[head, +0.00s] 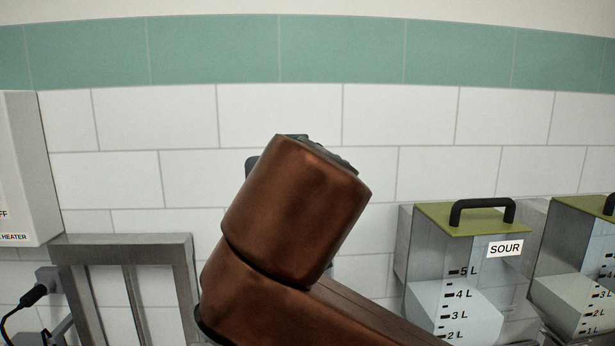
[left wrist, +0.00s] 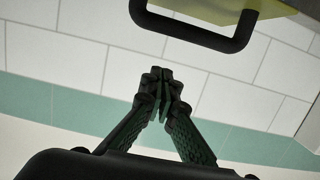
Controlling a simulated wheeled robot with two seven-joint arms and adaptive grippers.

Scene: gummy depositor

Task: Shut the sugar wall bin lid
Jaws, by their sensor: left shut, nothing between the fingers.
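A bin lid in yellow-green (left wrist: 222,8) with a black bar handle (left wrist: 190,35) shows at the top of the left wrist view. No label shows there, so I cannot tell if it is the sugar bin's lid, nor whether it is open. My left gripper (left wrist: 162,92) is shut and empty, its fingertips apart from the handle in the picture. In the head view my brown arm fills the middle and hides what is behind it; no sugar label is visible. My right gripper is not in view.
A clear bin labelled SOUR (head: 450,290) with its green lid (head: 437,215) down stands at the right. Another green-lidded bin (head: 575,262) is cut by the right edge. A grey metal frame (head: 185,285) and a white heater box (head: 25,170) are at the left.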

